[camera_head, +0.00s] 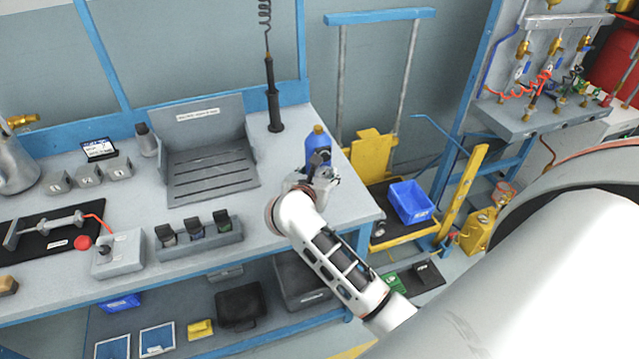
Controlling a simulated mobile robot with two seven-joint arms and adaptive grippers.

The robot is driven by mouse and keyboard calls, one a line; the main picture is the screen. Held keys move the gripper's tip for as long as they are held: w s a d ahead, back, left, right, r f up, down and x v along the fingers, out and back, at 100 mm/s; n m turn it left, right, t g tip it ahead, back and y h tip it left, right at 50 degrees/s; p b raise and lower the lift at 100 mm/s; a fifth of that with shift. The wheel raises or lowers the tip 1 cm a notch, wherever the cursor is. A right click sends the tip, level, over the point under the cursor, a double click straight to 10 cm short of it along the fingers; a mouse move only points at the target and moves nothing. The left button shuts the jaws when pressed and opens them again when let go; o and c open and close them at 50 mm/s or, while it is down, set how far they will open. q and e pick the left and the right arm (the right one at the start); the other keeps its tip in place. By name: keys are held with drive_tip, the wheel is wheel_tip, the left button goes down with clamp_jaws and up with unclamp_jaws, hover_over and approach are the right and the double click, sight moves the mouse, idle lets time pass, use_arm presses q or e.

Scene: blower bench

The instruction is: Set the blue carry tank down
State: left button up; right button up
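The blue carry tank (313,141) with its brass-coloured top is upright at the right end of the grey workbench (262,207). My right gripper (320,160), on the arm coming in from the lower right, is at the tank, with a dark finger against its near side. It looks shut on the tank, though the far finger is hidden. The gripper and wrist hide the tank's lower part, so I cannot tell whether its base touches the bench. My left gripper is not in view.
A grey slotted stand (210,175) is left of the tank, with a black upright tool (273,100) between them. A three-slot holder (198,235) is nearer the front edge. Beyond the bench's right edge are a yellow cart (372,155) and a blue bin (411,201).

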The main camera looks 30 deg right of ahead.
drive_tip(key=shift+f, duration=1.9)
drive_tip(key=shift+f, duration=0.1)
drive_tip(key=shift+f+b, duration=0.15)
drive_tip(key=shift+b, duration=0.2)
drive_tip(key=o, duration=1.6)
drive_tip(key=shift+o, duration=0.2)
drive_tip(key=shift+r, duration=0.25)
drive_tip(key=v, duration=1.2)
